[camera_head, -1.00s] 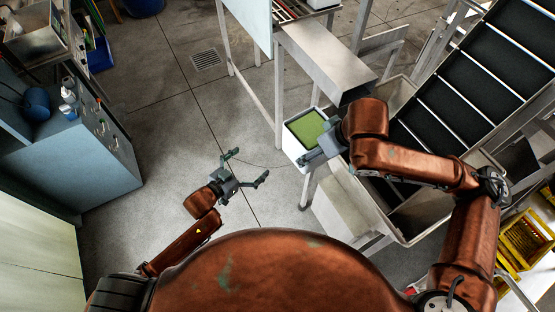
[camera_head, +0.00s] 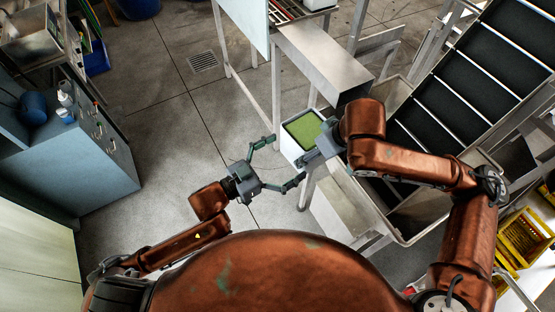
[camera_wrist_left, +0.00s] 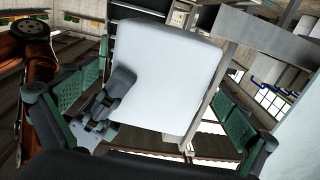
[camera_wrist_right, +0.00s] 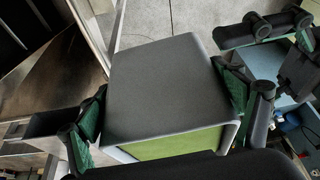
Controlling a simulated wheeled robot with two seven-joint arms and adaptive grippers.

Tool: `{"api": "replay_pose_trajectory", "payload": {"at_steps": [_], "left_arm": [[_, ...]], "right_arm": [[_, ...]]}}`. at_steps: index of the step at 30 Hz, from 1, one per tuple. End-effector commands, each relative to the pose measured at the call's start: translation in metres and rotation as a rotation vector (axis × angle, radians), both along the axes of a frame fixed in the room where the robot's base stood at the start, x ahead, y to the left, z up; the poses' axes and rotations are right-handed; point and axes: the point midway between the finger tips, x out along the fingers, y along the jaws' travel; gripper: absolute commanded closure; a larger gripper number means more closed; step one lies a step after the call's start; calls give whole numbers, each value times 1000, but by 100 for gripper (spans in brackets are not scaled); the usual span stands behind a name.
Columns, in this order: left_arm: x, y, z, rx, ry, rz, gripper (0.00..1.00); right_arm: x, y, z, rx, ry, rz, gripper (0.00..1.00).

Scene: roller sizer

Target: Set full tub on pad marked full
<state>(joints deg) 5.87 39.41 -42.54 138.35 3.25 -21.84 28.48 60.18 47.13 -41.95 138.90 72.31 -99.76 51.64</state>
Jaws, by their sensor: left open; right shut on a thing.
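The full tub (camera_head: 292,149) is white with green contents (camera_head: 304,127) up near its rim. My right gripper (camera_head: 316,154) is shut on the tub and holds it beside the frame under the metal chute. In the right wrist view the tub (camera_wrist_right: 165,90) sits between the right fingers. My left gripper (camera_head: 278,160) is open, its fingers spread toward the tub's left side. In the left wrist view the tub's pale wall (camera_wrist_left: 170,75) fills the middle between the open left fingers, apparently not gripped by them. I cannot make out a pad marked full.
A metal chute (camera_head: 322,62) on a legged frame stands behind the tub. A black roller conveyor (camera_head: 480,80) runs along the right. A blue-grey cabinet (camera_head: 85,165) stands at the left. Yellow crates (camera_head: 527,238) are at lower right. The floor (camera_head: 165,120) left of the frame is clear.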

Motion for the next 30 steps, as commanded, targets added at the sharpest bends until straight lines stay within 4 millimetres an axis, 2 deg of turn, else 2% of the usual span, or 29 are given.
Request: {"api": "replay_pose_trajectory", "payload": {"at_steps": [6, 12, 18, 26, 30], "left_arm": [[26, -33, 1, -2, -2, -1, 0], [42, -53, 0, -1, -1, 0, 0], [48, -61, 0, -1, -1, 0, 0], [49, -61, 0, 0, 0, 0, 0], [49, -61, 0, 0, 0, 0, 10]], "right_arm": [[0, 0, 1, 1, -1, 0, 43], [0, 0, 1, 1, -1, 0, 43], [0, 0, 1, 1, -1, 0, 43], [0, 0, 1, 1, -1, 0, 43], [0, 0, 1, 1, -1, 0, 43]]}}
